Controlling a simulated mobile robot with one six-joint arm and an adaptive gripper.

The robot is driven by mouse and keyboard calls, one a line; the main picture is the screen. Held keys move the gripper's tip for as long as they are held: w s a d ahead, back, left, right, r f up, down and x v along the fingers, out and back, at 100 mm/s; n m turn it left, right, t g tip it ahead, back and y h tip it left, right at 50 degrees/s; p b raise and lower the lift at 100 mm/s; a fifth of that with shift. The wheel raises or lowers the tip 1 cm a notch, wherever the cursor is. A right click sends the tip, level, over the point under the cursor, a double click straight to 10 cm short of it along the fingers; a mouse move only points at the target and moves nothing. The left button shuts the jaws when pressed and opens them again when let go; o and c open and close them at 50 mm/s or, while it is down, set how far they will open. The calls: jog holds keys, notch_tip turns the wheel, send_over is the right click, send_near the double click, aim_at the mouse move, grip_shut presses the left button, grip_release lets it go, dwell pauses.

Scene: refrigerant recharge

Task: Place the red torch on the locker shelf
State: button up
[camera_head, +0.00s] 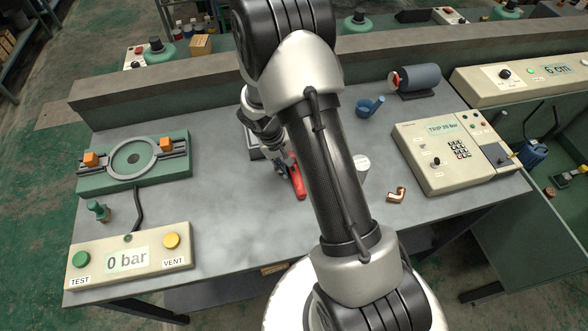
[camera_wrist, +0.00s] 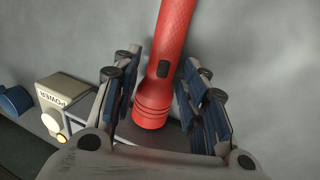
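The red torch (camera_head: 298,179) is on the grey bench near the middle, partly behind my arm. In the wrist view the torch (camera_wrist: 168,60) runs up and slightly right, its ridged end low between my fingers. My gripper (camera_wrist: 160,65) appears open around the torch, with a finger on each side and a narrow gap at the left finger. Whether the right finger touches it is unclear. In the head view my gripper (camera_head: 272,135) is mostly hidden by my arm. I cannot make out a locker shelf in either view.
On the bench stand a green clamp fixture (camera_head: 133,165), a 0 bar panel (camera_head: 130,256), a trip unit (camera_head: 452,155), a blue cup (camera_head: 370,107) and a copper elbow (camera_head: 396,194). A POWER box (camera_wrist: 65,92) is left of my gripper. The left middle of the bench is clear.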

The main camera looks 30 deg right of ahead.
jog(key=shift+c, duration=0.5)
grip_shut()
jog(key=shift+r, duration=0.1)
notch_tip(320, 180, up, 19)
jog(key=p, duration=0.5)
jog(key=s+a+f+n+b, duration=0.1)
jog(key=a+f, duration=0.2)
jog(key=a, duration=0.3)
jog(key=a+f+n+t+b, duration=0.1)
jog(key=a+f+n+b, duration=0.1)
jog(key=a, duration=0.4)
jog(key=shift+s+a+f, duration=0.2)
jog(key=shift+s+f, duration=0.2)
